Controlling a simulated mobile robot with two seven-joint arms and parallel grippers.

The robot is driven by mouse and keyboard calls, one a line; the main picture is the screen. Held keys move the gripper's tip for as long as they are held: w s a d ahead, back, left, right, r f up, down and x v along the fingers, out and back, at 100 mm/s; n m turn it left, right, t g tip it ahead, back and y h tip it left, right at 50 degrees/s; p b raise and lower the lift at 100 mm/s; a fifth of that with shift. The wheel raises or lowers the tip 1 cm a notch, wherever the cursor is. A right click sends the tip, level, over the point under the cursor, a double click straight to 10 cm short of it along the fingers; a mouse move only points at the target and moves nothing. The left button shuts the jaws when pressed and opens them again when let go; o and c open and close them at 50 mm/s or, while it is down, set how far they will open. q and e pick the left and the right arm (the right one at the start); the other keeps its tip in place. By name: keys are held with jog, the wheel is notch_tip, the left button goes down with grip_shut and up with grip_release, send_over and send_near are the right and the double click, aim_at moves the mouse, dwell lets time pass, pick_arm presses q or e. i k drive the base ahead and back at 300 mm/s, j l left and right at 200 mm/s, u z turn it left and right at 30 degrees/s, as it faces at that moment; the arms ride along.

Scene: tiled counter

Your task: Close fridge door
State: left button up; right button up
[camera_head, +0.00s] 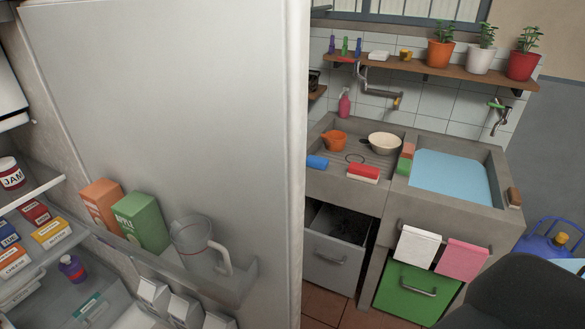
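The fridge door (165,95) stands wide open and fills the middle left of the view, its inner face towards me. Its door shelf holds an orange carton (103,205), a green apple carton (141,222) and a clear pitcher (195,245). White cartons (184,308) stand lower down on the door. The fridge interior (40,290) shows at the far left, with a jam jar (12,174), several small boxes and a purple bottle (72,267) inside. Neither of my grippers is in view. The door's outer face is hidden.
Right of the door is a concrete sink counter (440,208) with a water-filled basin (450,178). Below it, a grey drawer (335,262) is partly open, beside a green drawer front (415,292). Dark rounded shape at bottom right.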

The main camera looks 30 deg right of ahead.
aim_at(196, 107)
jog(key=i+l+u, duration=0.1)
jog(key=l+u, duration=0.2)
jog(key=l, duration=0.35)
jog(key=l+u, duration=0.25)
jog(key=l, duration=0.35)
